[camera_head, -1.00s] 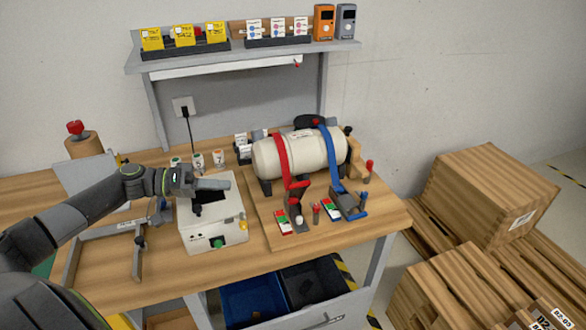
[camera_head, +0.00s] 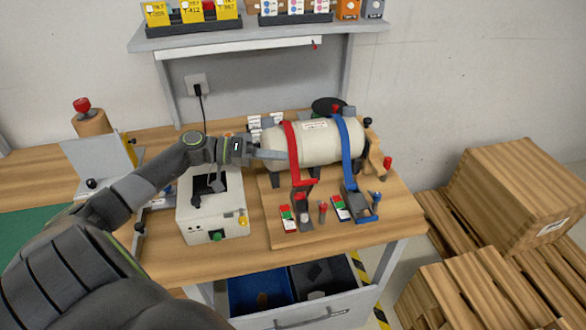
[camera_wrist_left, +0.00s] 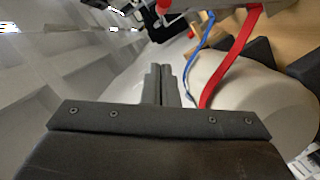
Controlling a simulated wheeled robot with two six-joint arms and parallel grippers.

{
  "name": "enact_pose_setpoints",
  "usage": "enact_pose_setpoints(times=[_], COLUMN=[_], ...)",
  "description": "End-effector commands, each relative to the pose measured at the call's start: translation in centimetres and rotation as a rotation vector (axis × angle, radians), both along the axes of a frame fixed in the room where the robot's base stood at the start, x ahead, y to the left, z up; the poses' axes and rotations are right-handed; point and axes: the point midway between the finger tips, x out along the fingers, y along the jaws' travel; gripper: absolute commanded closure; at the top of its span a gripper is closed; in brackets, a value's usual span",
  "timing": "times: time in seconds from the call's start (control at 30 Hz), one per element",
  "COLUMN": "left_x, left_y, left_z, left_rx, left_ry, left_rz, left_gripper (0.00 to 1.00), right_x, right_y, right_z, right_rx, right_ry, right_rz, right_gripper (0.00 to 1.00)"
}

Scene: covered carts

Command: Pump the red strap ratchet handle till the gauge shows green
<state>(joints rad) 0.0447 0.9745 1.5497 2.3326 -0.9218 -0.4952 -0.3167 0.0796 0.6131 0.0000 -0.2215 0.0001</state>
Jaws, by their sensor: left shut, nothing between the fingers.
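A cream tank (camera_head: 318,147) lies on a wooden board (camera_head: 262,205), with a red strap (camera_head: 291,148) and a blue strap (camera_head: 344,140) over it. The red ratchet handle (camera_head: 306,183) sits at the lower end of the red strap, in front of the tank. Near it is a small red, green and white gauge (camera_head: 287,217); its reading is too small to tell. My left gripper (camera_head: 280,155) is shut and empty at the tank's left end, beside the red strap. In the left wrist view its closed fingers (camera_wrist_left: 161,85) point towards the tank (camera_wrist_left: 235,95) and both straps. My right gripper is not in view.
A cream box with a green button (camera_head: 216,220) stands left of the board, under my left arm. A second gauge (camera_head: 340,207) and blue ratchet (camera_head: 362,205) are at the right. A shelf (camera_head: 260,35) overhangs the back. Blue and black bins (camera_head: 258,290) sit below.

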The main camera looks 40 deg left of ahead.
Motion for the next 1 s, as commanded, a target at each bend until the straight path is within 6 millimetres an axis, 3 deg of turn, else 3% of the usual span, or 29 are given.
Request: enact_pose_setpoints(times=[0.23,0.5,1.0], left_x=[2.3,0.4,0.1], left_y=[-3.0,-4.8,-5.2], left_z=[-0.1,-2.3,-3.0], left_rx=[-0.004,-0.002,0.0], left_ry=[-0.002,0.002,0.0], left_rz=[-0.001,-0.001,-0.001], left_gripper=[1.0,1.0,1.0], right_x=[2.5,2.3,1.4], right_y=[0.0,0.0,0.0], right_z=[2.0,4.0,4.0], right_rx=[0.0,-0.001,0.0], right_ry=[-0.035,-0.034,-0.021], right_rz=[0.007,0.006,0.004], right_gripper=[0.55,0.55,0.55])
